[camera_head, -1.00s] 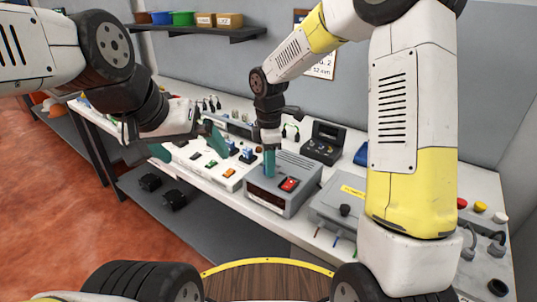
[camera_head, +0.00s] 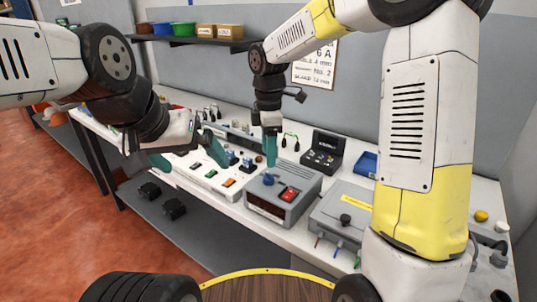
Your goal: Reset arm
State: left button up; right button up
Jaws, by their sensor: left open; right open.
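My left gripper (camera_head: 188,156) is open, its teal fingers spread apart with nothing between them. It hangs at the left over the front edge of the white tray (camera_head: 205,181). My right gripper (camera_head: 270,150) is open and points down above the grey box (camera_head: 283,211), just behind a blue knob (camera_head: 268,180) on the box's top. Its fingers overlap in this view, so the gap between them is hidden. The knob stands clear of the fingers.
The white table carries a black case (camera_head: 323,150), a blue bin (camera_head: 365,163) and a flat grey box with a yellow label (camera_head: 340,212). The tray holds several coloured switches. A shelf with bins (camera_head: 190,40) hangs on the back wall.

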jog(key=shift+r, duration=0.15)
jog(key=shift+s+d+r, duration=0.15)
jog(key=shift+d+r, duration=0.05)
jog(key=shift+d, duration=0.05)
jog(key=s+d+r+m+t, duration=0.2)
jog(key=s+d+r+m, duration=0.1)
jog(key=s+m, duration=0.3)
jog(key=s+d+r+m+t+y, duration=0.1)
jog(key=s+d+r+m+t, duration=0.1)
jog(key=s+d+m, duration=0.3)
jog(key=s+d+r+m+t+y, duration=0.1)
jog(key=s+d+r+m, duration=0.3)
jog(key=s+m, duration=0.4)
jog(key=shift+s+d+t, duration=0.25)
jog(key=shift+d+t, duration=0.35)
